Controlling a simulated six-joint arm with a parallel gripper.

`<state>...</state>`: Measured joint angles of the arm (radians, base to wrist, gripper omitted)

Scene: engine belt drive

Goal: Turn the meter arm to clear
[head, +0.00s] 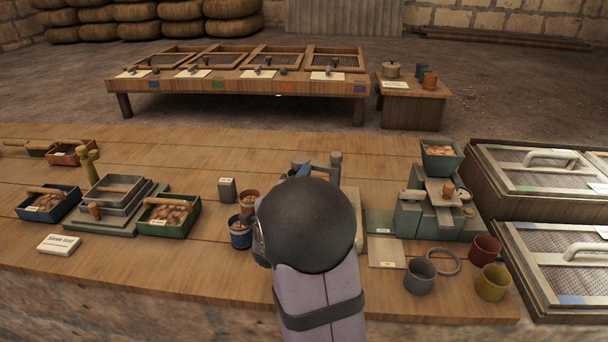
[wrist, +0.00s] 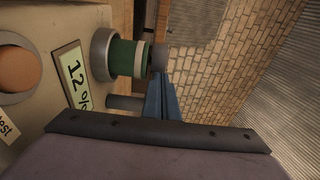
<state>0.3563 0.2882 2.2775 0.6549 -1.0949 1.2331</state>
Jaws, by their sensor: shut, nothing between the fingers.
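The meter (wrist: 40,110) fills the left of the wrist view, a beige body with a "12 %" display (wrist: 74,78), an orange round button (wrist: 17,70) and a partly cut-off "test" label. A green cylinder (wrist: 125,57) with grey rings sticks out from it, ending in a grey knob (wrist: 160,58). A thin grey peg (wrist: 124,102) sticks out below it. I cannot tell which part is the meter arm. My gripper (wrist: 164,92) has blue fingers, shut and empty, by the peg's end; contact is unclear. In the head view my arm hides most of the meter; grey posts (head: 335,166) show beside it.
Right of my arm stands a green-grey machine with a hopper (head: 441,160), then cups (head: 420,276) and mesh-topped boxes (head: 540,170). Left are small cups (head: 241,232), a green tray of brown pieces (head: 168,216) and a grey stand.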

